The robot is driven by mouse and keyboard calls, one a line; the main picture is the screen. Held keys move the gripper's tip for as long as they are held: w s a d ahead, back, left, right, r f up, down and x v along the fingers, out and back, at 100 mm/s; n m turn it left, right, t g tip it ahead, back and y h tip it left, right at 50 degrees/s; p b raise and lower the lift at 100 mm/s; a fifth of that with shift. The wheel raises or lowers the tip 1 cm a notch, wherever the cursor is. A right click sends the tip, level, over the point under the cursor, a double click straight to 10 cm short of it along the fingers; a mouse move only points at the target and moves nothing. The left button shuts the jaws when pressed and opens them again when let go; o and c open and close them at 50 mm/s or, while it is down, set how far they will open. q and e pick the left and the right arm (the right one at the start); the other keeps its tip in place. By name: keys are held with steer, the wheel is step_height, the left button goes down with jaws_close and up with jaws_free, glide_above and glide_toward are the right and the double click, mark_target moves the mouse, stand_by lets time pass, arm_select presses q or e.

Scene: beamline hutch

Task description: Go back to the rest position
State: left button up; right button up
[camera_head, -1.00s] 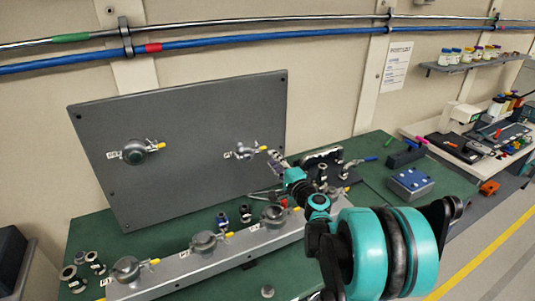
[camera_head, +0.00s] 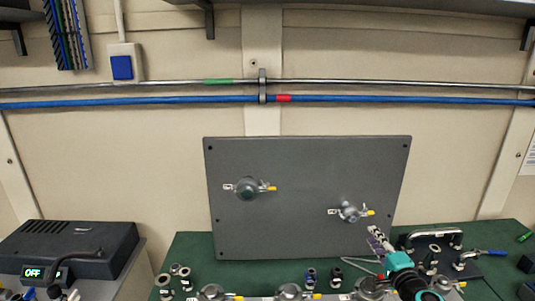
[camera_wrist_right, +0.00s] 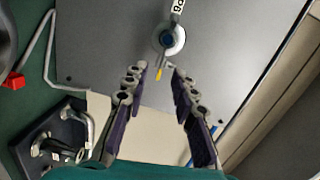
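My right gripper (camera_head: 378,240) is low at the right in the head view, in front of the lower right part of a grey upright panel (camera_head: 300,225). In the right wrist view its two fingers (camera_wrist_right: 160,72) are spread open with nothing held between them. Beyond the fingertips is a round valve (camera_wrist_right: 168,40) with a yellow-tipped lever and a white tag. This looks like the right valve (camera_head: 350,212) on the panel. A second valve (camera_head: 247,188) is on the panel's left. My left gripper is not in view.
A green bench (camera_head: 190,247) carries a row of round fittings (camera_head: 290,291) along the bottom edge. A black tray with a handle (camera_head: 432,239) stands right of the gripper. A dark box with an OFF display (camera_head: 75,250) is at left. Pipes (camera_head: 400,100) cross the wall.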

steer(key=s+a+f+n+g+y, duration=0.1)
steer(key=s+a+f+n+g, duration=0.15)
steer(key=a, duration=0.35)
steer(key=s+a+f+n+g+y, duration=0.1)
steer(key=s+a+n+g, duration=0.1)
steer(key=s+a+n, duration=0.35)
steer(key=s+a+f+n+g+y, duration=0.1)
steer(key=s+a+n+g, duration=0.1)
steer(key=a, duration=0.5)
steer(key=s+f+n+g+h, duration=0.1)
steer(key=s+f+n+g, duration=0.1)
steer(key=s, duration=0.5)
steer(key=s+f+n+g+h, duration=0.1)
steer(key=s+f+n, duration=0.3)
steer(key=s, duration=0.4)
steer(key=shift+a+f+n+g+h+b, duration=0.4)
steer(key=shift+a+n+h, duration=0.1)
steer(key=shift+h, duration=0.2)
